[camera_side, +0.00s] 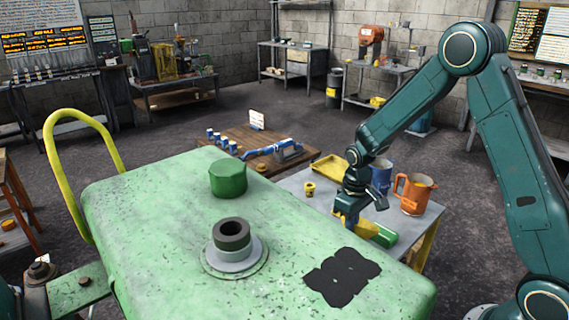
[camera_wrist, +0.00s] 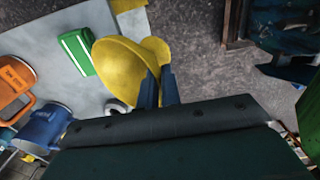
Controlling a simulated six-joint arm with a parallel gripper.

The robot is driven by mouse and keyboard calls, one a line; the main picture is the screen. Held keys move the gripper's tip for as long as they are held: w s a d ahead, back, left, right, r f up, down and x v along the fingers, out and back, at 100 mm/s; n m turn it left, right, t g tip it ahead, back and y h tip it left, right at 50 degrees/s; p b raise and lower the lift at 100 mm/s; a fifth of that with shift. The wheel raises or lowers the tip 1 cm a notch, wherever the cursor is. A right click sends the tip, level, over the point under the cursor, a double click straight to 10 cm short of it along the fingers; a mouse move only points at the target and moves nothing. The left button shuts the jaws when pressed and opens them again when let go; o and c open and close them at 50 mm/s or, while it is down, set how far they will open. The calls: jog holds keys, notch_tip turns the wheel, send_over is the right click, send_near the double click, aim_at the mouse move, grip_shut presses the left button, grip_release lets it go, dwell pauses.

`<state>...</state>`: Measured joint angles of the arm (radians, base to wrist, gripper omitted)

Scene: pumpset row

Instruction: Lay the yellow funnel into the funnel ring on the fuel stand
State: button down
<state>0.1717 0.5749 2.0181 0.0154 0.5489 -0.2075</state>
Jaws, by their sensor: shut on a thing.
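The yellow funnel (camera_side: 367,229) is held in my gripper (camera_side: 346,220), at the near edge of the grey-topped stand (camera_side: 290,183) in the side view. In the wrist view the funnel (camera_wrist: 118,68) shows its wide rounded side, and my blue fingers (camera_wrist: 160,90) are closed on its right part. The funnel looks clear of the stand top, but its height is hard to tell. A small pale curved piece (camera_wrist: 117,107) lies beside the funnel in the wrist view. I cannot tell whether it is the funnel ring.
A green container (camera_side: 384,237) lies close to the funnel. A blue jug (camera_side: 381,177), an orange jug (camera_side: 412,194), a yellow tray (camera_side: 329,168) and a small yellow piece (camera_side: 309,188) are on the stand. The big green tank (camera_side: 170,260) with its raised filler neck (camera_side: 232,236) stands in front.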

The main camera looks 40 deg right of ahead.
jog(key=shift+w+d+r+n+h, duration=0.15)
jog(key=shift+w+d+n+h, duration=0.15)
jog(key=shift+w+d+n, duration=0.45)
jog(key=w+d+r+n+t, duration=0.2)
jog(key=w+d+n, duration=0.2)
jog(key=d+n, duration=0.2)
jog(key=w+d+r+n+t, duration=0.2)
jog(key=w+d+n+t, duration=0.1)
jog(key=w+d+n, duration=0.2)
jog(key=shift+d+r+n+t+h, duration=0.2)
jog(key=shift+d+n+t+h, duration=0.15)
jog(key=shift+d+n, duration=0.85)
jog(key=shift+d, duration=0.2)
jog(key=shift+f, duration=0.1)
jog(key=shift+f, duration=2.7)
jog(key=shift+f, duration=1.5)
